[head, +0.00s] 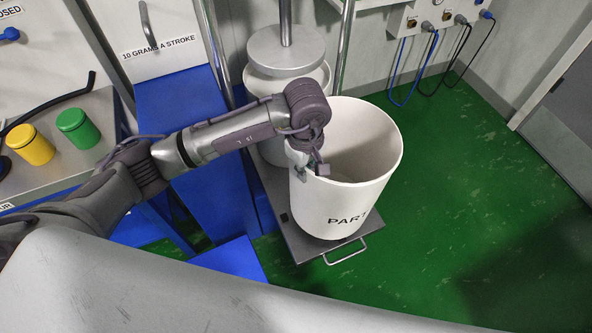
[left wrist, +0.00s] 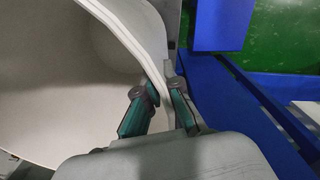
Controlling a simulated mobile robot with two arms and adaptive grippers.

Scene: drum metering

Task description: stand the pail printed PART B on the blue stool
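A white open pail (head: 345,190) stands upright, empty as far as I see, with "PART" printed on its front. The letter after it is out of sight round the curve. My left gripper (head: 309,168) is at the pail's left rim. In the left wrist view, the fingers of my left gripper (left wrist: 162,92) lie on both sides of the pail's wall (left wrist: 118,22) and appear closed on it. The pail is over a grey plate; I cannot tell whether it touches. A low blue surface (head: 232,260), seemingly the stool, is left of the plate. My right gripper is out of view.
The grey plate (head: 287,232) has a front handle (head: 345,252). Behind the pail is another white drum with a grey round press plate (head: 285,50). Yellow (head: 30,145) and green (head: 77,128) jars stand on the left bench. Green floor (head: 450,190) is clear at right.

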